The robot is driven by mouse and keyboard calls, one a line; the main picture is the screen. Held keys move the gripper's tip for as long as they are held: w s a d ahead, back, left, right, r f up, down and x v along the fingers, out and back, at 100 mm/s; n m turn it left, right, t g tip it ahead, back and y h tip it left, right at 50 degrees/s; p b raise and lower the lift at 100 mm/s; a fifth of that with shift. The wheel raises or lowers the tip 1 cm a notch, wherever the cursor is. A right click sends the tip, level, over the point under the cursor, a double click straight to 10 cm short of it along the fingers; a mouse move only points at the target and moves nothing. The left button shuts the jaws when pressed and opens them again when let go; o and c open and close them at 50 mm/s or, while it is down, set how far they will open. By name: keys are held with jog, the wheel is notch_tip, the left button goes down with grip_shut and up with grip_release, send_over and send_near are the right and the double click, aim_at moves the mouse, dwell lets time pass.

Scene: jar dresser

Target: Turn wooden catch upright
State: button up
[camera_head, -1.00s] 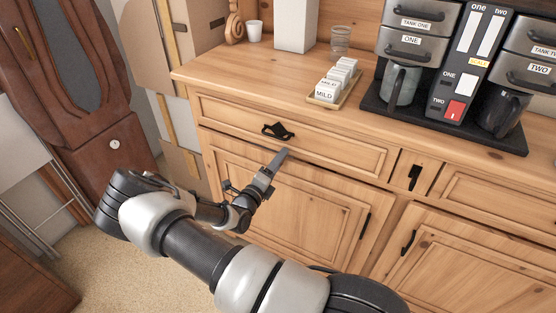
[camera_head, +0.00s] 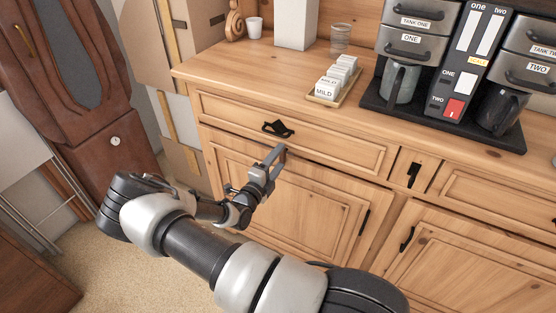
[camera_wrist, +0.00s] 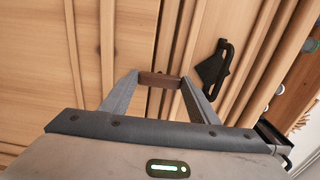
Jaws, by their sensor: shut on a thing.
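The wooden catch (camera_wrist: 160,79) is a small dark-brown bar on the dresser front, just below the top left drawer. In the wrist view it spans between the fingertips and runs roughly across the lines of the drawer rail. My gripper (camera_wrist: 158,84) is shut on it, one finger at each end. In the head view my gripper (camera_head: 276,155) is at the rail between the drawer and the cabinet door, below the black drawer handle. The catch cannot be made out clearly there.
The black drawer handle (camera_head: 278,129) sits close above my gripper and also shows to its right in the wrist view (camera_wrist: 215,68). The cabinet door (camera_head: 290,200) is below. On the dresser top (camera_head: 230,75) stand a tray of labelled blocks and a coffee machine.

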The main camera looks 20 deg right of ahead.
jog(key=o, duration=1)
jog(key=shift+o, duration=0.2)
jog(key=shift+a, duration=0.1)
jog(key=v, duration=1.7)
jog(key=shift+s, duration=0.2)
jog(key=shift+a, duration=0.1)
